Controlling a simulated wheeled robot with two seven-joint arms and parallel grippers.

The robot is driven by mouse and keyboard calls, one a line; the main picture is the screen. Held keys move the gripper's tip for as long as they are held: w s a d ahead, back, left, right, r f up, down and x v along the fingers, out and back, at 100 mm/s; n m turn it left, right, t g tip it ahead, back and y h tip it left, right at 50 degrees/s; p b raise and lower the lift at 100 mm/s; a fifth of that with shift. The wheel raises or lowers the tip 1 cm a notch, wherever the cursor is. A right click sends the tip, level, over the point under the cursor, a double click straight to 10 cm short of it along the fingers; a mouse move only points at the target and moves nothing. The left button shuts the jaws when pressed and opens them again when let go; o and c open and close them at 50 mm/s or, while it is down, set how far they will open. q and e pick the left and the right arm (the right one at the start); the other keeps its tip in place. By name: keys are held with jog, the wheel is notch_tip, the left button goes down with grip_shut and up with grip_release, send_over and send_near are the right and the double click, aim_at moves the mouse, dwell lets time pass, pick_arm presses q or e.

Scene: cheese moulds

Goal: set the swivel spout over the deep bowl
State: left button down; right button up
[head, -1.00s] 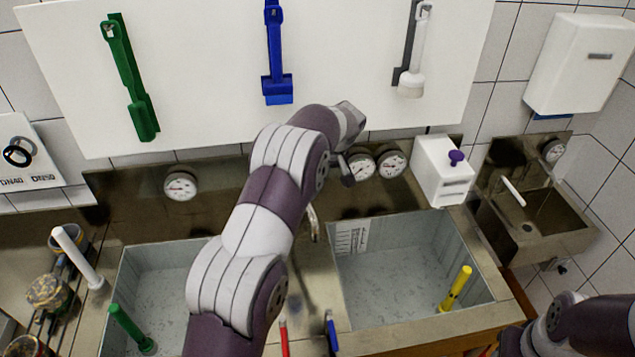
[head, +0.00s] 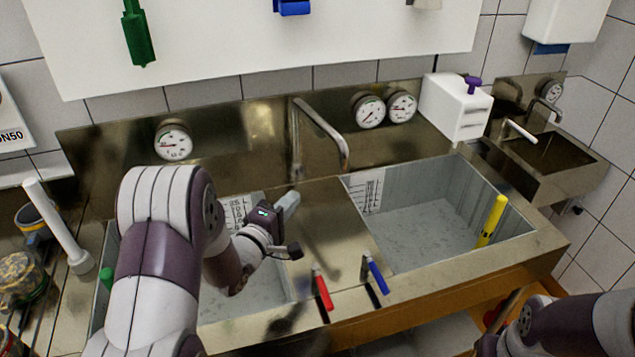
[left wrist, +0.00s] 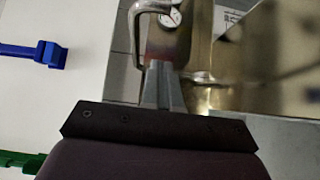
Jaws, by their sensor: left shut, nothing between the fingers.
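The metal swivel spout (head: 322,120) rises from the back of the counter between two sink bowls. Its arm points right and forward, with its tip near the back-left corner of the right bowl (head: 455,185). The left bowl (head: 262,290) is partly hidden by my left arm. I cannot tell which bowl is deeper. My left gripper (head: 288,204) is shut and empty, in front of the spout's upright and apparently apart from it. In the left wrist view the spout (left wrist: 137,35) shows just beyond the closed fingers (left wrist: 160,85). My right gripper is not in view.
A red lever (head: 322,290) and a blue lever (head: 376,274) stand on the front counter edge. A yellow tube (head: 492,220) stands in the right bowl. Gauges (head: 370,110) and a white box (head: 456,107) are behind. A white tube (head: 58,225) stands at left.

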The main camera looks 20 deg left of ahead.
pick_arm(q)
jog(key=d+p+x, duration=0.2)
jog(key=p+x, duration=0.1)
jog(key=x, duration=1)
jog(key=shift+s+d+p, duration=0.25)
jog(key=shift+d+p, duration=0.1)
jog(key=shift+d, duration=0.1)
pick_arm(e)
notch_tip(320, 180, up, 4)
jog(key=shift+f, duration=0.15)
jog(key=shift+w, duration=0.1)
